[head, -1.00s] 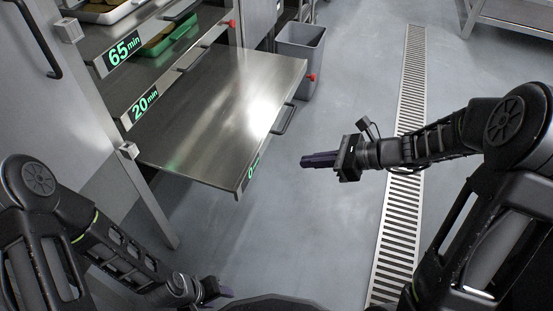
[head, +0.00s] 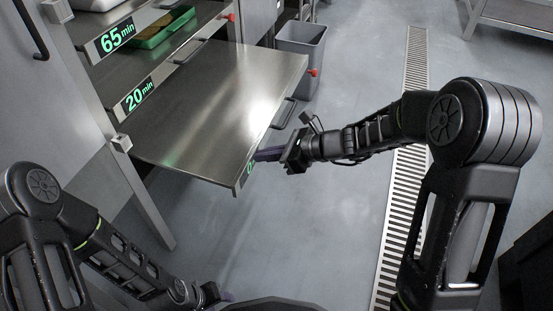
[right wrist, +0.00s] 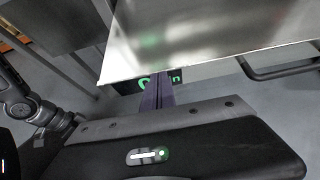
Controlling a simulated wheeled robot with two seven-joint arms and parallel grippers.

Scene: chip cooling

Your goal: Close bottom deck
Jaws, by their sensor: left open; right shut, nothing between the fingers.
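The bottom deck (head: 205,110) is a bare steel shelf pulled well out of the rack, with a green-lettered label and a dark handle (head: 284,113) on its front edge. My right gripper (head: 258,156) is shut and empty, its purple fingers pointing at the deck's front edge by the label. In the right wrist view the fingers (right wrist: 157,92) reach the front edge of the deck (right wrist: 210,35), just beside the label; whether they touch it I cannot tell. My left gripper (head: 226,297) is open, low at the bottom of the head view, away from the deck.
A grey bin (head: 301,50) stands behind the deck's far corner. The floor in front is clear, with a drain grate (head: 405,180).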

